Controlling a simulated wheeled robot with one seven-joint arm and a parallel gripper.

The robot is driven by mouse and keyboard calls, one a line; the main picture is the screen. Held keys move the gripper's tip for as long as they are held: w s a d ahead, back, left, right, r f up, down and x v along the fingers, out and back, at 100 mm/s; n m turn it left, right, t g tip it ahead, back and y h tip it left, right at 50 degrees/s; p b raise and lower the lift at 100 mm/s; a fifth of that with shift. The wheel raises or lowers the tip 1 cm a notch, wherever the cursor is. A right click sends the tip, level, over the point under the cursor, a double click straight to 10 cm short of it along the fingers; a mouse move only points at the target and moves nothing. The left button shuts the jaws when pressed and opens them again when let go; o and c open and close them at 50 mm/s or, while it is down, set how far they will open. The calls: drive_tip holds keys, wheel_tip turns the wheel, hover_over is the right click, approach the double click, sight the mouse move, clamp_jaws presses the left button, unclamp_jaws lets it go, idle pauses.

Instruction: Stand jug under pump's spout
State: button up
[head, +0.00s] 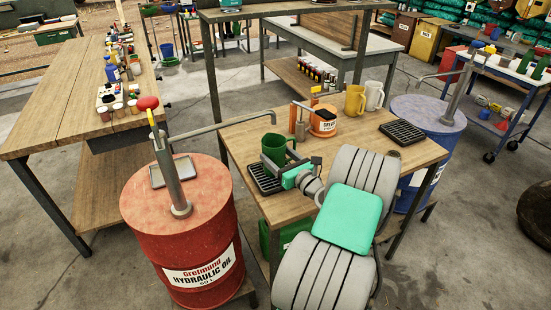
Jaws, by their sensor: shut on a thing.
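The green jug (273,149) is upright at the left part of the small wooden table (345,150), over the left black drip tray (267,184). I cannot tell whether its base touches the tray. My gripper (296,168) is shut on the jug at its right side, near the handle, and hides part of it. The red drum's pump (175,175) stands on the red hydraulic oil drum (190,230). Its long spout (225,126) reaches right, and its tip shows just above the jug's mouth in the picture.
A yellow jug (355,101), a pale jug (374,95) and an orange grease tub (323,121) stand at the table's back. A second drip tray (402,132) lies at right, near a blue drum (430,115) with another pump (460,88). A workbench (60,95) stands left.

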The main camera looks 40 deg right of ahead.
drive_tip(key=shift+f, duration=0.2)
drive_tip(key=o, duration=1.4)
drive_tip(key=shift+r, duration=0.1)
